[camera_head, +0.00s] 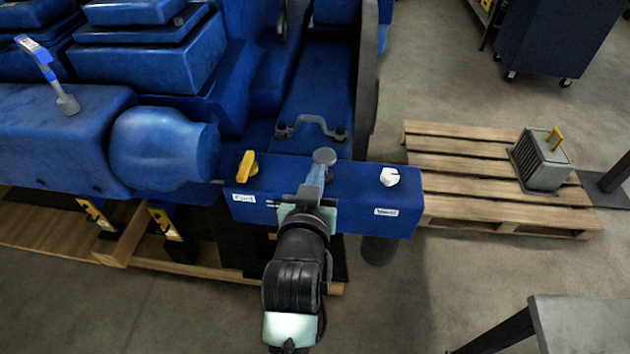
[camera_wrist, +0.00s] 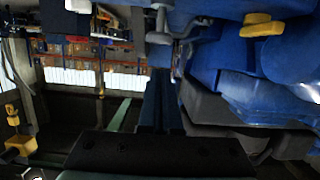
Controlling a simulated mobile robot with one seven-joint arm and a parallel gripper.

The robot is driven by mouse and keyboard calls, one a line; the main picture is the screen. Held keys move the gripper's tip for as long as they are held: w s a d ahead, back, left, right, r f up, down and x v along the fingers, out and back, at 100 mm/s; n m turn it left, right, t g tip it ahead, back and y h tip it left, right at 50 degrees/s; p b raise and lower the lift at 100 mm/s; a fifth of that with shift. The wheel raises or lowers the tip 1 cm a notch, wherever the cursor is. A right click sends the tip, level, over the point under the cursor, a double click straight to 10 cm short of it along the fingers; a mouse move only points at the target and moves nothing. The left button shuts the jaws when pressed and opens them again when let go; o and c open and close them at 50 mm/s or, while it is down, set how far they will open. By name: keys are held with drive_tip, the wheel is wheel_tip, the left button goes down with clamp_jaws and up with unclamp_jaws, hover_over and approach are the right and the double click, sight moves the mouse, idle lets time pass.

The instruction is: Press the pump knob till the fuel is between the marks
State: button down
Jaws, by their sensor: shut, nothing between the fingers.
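The pump knob appears to be the round grey cap (camera_head: 324,156) at the middle of the blue block (camera_head: 350,207). My gripper (camera_head: 316,178) is in front of the block's middle, its fingers together and empty, close below the cap in the picture. I cannot tell whether they touch it. In the wrist view the shut fingers (camera_wrist: 160,95) point ahead towards a grey fitting that I cannot identify for certain. I cannot make out a fuel level or its marks.
A yellow lever (camera_head: 248,166) stands on the block's left end and a white knob (camera_head: 389,177) on its right. A grey bracket (camera_head: 312,126) lies behind. A pallet (camera_head: 460,163) carrying a grey box (camera_head: 541,162) is right. A grey table corner (camera_head: 585,325) is lower right.

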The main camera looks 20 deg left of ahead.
drive_tip(key=shift+v, duration=1.05)
